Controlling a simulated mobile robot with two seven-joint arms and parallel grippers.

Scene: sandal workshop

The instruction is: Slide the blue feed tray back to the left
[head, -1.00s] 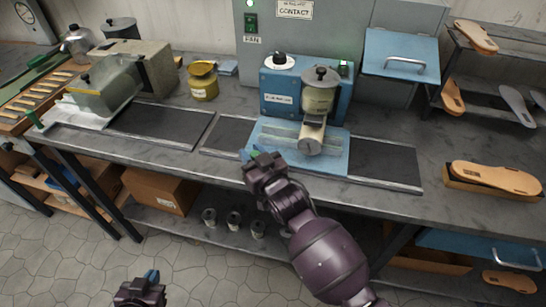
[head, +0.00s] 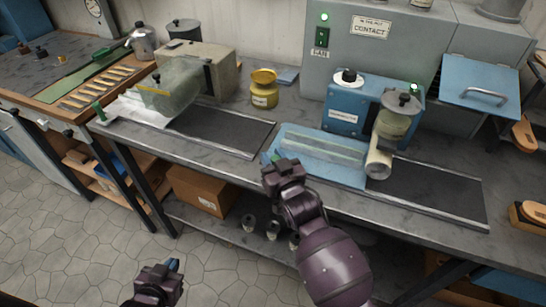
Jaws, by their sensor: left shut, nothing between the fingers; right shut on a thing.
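The blue feed tray (head: 352,178) lies flat on the dark track of the bench, with pale strips along its top. Most of it extends left of the blue roller machine (head: 345,104), and its right end is beside the machine's pale roller (head: 379,160). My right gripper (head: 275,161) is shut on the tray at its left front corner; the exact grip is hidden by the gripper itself. My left gripper (head: 173,266) is shut and empty, low over the floor in front of the bench, apart from the tray.
Bare dark track (head: 435,190) shows right of the tray. Another dark track (head: 222,130) lies to the left, beside a machine with a clear cover (head: 178,90). A yellow pot (head: 264,88) stands behind. A cardboard box (head: 203,188) sits on the lower shelf.

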